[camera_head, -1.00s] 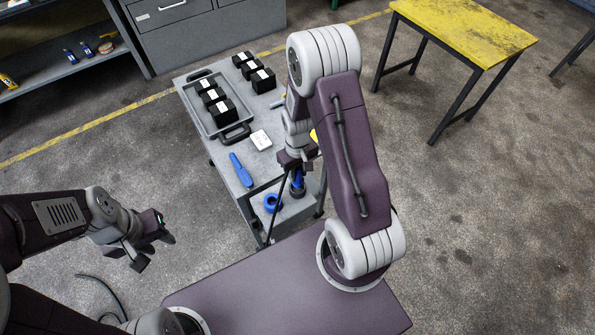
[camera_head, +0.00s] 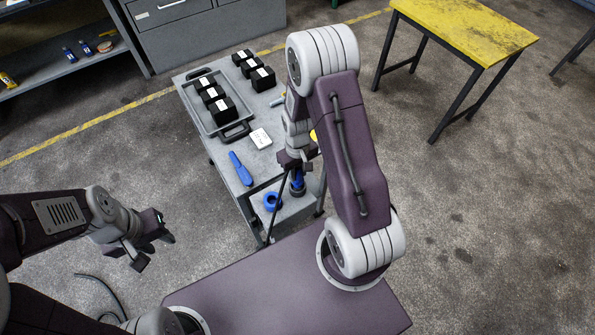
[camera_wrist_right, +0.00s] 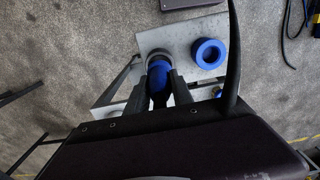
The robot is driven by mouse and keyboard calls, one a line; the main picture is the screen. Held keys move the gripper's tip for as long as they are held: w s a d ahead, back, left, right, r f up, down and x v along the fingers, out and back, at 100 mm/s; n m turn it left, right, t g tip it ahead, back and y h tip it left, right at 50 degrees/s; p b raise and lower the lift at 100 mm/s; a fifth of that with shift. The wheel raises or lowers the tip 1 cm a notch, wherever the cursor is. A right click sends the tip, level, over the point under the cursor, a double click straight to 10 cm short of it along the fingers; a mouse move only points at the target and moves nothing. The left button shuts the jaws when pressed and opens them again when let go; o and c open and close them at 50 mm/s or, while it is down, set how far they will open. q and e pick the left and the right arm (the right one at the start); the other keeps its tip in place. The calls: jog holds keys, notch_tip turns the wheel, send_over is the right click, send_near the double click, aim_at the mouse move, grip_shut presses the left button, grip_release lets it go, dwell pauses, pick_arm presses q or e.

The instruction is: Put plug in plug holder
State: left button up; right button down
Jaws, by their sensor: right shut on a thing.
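My right gripper (camera_wrist_right: 160,88) is shut on the blue plug (camera_wrist_right: 160,75), with one dark finger on each side of it. In the head view the blue plug (camera_head: 298,177) shows below the right wrist, over the trolley's near end. A round grey-black part (camera_wrist_right: 157,55) is at the plug's far end; I cannot tell whether it belongs to the plug or to a holder around it. A blue ring (camera_wrist_right: 208,53) lies beside it on the grey surface, also seen in the head view (camera_head: 272,202). My left gripper (camera_head: 155,250) is open and empty, away from the trolley.
The grey trolley (camera_head: 262,180) carries a tray of black blocks (camera_head: 222,108), a white box (camera_head: 260,138) and a blue tool (camera_head: 241,168). A black cable (camera_wrist_right: 235,60) runs beside the plug. A yellow table (camera_head: 465,30) stands at the back right, with clear floor around it.

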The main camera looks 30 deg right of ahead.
aim_at(297, 177)
jog(key=shift+f+b, duration=1.2)
jog(key=shift+f, duration=0.4)
jog(key=c, duration=1)
grip_release()
jog(key=shift+c, duration=0.2)
notch_tip(297, 177, up, 9)
jog(key=shift+r, duration=0.1)
